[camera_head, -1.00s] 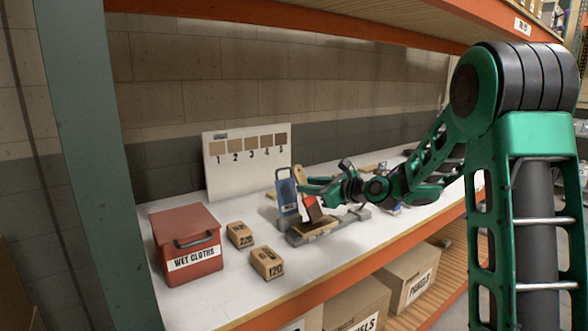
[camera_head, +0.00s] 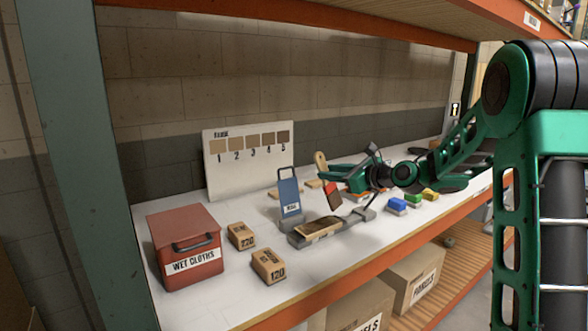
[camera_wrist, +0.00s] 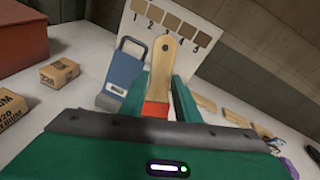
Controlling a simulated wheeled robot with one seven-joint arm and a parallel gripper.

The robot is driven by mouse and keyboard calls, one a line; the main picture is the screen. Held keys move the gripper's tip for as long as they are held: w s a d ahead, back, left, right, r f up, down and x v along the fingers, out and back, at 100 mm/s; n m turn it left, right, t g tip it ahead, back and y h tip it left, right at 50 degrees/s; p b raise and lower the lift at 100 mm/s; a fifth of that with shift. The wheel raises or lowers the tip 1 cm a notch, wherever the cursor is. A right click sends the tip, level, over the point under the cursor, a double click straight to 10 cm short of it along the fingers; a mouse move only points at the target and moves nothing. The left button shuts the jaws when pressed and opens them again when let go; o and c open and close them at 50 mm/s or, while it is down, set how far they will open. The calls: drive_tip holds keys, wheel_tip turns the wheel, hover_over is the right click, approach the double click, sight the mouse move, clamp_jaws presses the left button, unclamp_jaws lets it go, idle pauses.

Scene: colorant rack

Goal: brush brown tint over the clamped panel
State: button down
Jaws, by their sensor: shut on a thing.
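My gripper (camera_head: 328,177) is shut on a brush (camera_head: 333,196) with a wooden handle and a red lower part. In the wrist view the brush handle (camera_wrist: 162,68) stands up between my two green fingers (camera_wrist: 160,95). The panel (camera_head: 318,228) lies in a grey clamp (camera_head: 350,225) near the shelf's front; its top looks dark brown, with a lighter front edge. The brush is above and right of the panel, apparently clear of it.
A red wet-cloths box (camera_head: 185,245) stands at the left, with two sanding blocks (camera_head: 241,236) (camera_head: 268,265) between it and the clamp. A sample board (camera_head: 225,175) numbered 1 to 5 leans behind. Coloured blocks (camera_head: 398,204) lie to the right. An orange-edged shelf (camera_head: 300,20) hangs overhead.

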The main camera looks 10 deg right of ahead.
drive_tip(key=shift+w+r, duration=0.1)
drive_tip(key=shift+r, duration=2.55)
